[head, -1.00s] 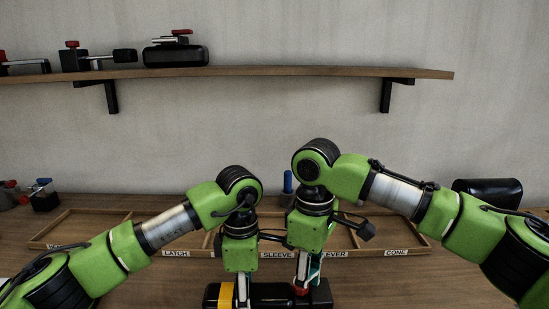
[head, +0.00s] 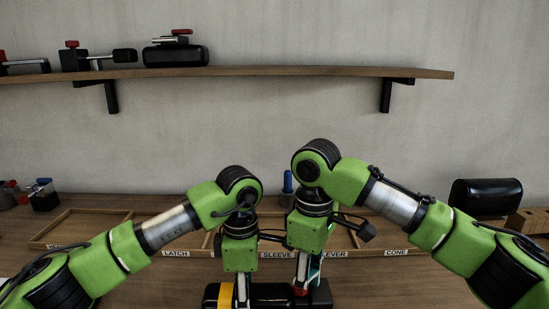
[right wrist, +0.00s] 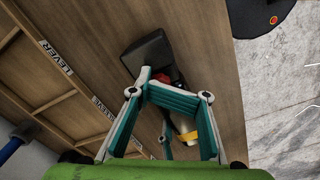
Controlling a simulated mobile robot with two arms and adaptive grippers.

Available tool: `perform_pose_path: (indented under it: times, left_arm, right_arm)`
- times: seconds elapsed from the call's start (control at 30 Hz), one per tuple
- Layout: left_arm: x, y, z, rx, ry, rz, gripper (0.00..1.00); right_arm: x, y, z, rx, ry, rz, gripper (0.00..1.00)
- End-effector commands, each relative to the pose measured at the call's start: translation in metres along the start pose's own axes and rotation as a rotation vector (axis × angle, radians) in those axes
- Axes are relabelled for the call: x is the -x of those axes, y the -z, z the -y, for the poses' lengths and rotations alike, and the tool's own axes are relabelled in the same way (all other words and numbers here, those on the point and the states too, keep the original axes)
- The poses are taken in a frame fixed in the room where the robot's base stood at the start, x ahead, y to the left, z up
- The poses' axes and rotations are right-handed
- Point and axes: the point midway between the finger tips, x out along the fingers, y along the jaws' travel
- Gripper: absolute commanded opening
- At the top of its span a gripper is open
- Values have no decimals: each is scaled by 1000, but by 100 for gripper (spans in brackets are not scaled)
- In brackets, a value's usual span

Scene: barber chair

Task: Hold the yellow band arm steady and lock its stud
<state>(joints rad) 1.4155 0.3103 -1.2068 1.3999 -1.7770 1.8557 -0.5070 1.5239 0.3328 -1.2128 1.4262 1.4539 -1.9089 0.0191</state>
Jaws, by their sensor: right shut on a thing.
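The black arm with the yellow band (head: 226,295) lies across the bottom of the head view, cut off by the frame edge. The yellow band also shows in the right wrist view (right wrist: 190,137). My left gripper (head: 242,294) points down at the arm just right of the band; its fingertips are too hidden to tell their state. My right gripper (head: 302,288) points down at the right part of the black piece, shut on the red-topped stud (head: 299,292). In the right wrist view, red (right wrist: 176,84) shows between its teal fingers, beside a black block (right wrist: 148,54).
A wooden tray (head: 175,247) with labelled compartments lies behind my grippers. A blue-handled tool (head: 287,182) stands behind them. A shelf (head: 250,72) on the wall carries several black devices with red knobs. A black rounded object (head: 486,195) is at the right.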

Motion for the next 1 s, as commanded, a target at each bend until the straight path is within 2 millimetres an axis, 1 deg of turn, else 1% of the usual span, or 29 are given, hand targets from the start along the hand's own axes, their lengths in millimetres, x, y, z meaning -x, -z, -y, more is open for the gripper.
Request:
perform_pose_path:
  times: [0.03,0.37,0.67,0.77,1.0]
  left_arm:
    - [1,-1,-2,5,-5,5,7]
    - [1,-2,-2,7,-7,7,7]
    - [2,-2,-2,7,-8,8,7]
    - [2,-2,-2,6,-7,7,7]
    - [1,-1,-1,3,-5,6,7]
  right_arm:
    - [0,2,3,8,6,-2,0]
    - [0,2,4,11,7,-3,0]
    - [0,-6,4,10,8,-3,0]
    - [6,-6,3,8,5,-4,0]
    - [35,-6,2,6,3,-4,0]
